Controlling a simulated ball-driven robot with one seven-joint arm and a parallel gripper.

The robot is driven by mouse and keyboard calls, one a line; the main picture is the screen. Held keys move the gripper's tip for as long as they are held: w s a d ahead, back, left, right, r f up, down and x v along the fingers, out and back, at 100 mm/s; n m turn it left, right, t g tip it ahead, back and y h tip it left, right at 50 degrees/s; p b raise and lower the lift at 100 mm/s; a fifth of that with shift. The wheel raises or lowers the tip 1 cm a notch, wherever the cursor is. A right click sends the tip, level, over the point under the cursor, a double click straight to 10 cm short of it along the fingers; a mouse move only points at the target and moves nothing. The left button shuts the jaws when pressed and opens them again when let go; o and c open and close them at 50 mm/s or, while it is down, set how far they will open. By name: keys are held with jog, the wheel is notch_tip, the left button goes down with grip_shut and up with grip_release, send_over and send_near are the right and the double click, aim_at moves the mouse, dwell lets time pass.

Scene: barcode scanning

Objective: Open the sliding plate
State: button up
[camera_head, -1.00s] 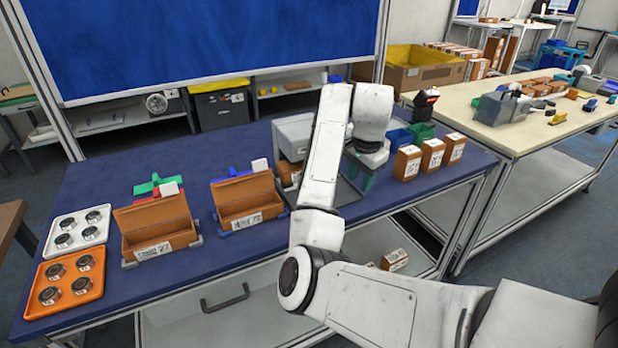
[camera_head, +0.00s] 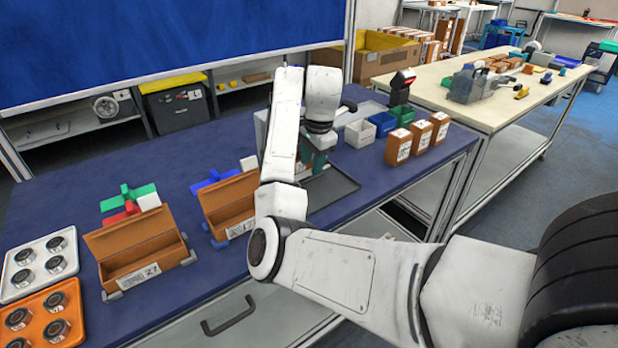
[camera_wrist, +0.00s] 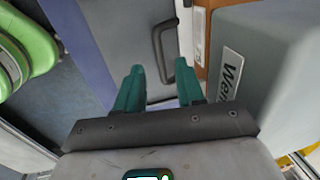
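In the wrist view, a flat grey plate (camera_wrist: 146,22) carries a dark bar handle (camera_wrist: 163,52). It appears to be the sliding plate. In the head view, my gripper (camera_head: 318,162) points down over a dark tray-like surface (camera_head: 332,190). My arm hides most of the grey machine there. Its grey housing (camera_wrist: 262,60) fills the right of the wrist view.
A white bin (camera_head: 359,134), a blue bin (camera_head: 383,124) and a green bin (camera_head: 403,115) stand right of my gripper, near three brown boxes (camera_head: 421,137). Open brown cartons (camera_head: 138,250) stand left. The table's drawer handle (camera_head: 229,315) is below the front edge.

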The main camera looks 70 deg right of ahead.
aim_at(310, 179)
jog(key=shift+w+d+f, duration=0.1)
jog(key=shift+w+f, duration=0.05)
jog(key=shift+f, duration=0.95)
jog(key=shift+w+d+f, duration=0.1)
jog(key=shift+w+f, duration=0.05)
jog(key=shift+f, duration=0.9)
grip_shut()
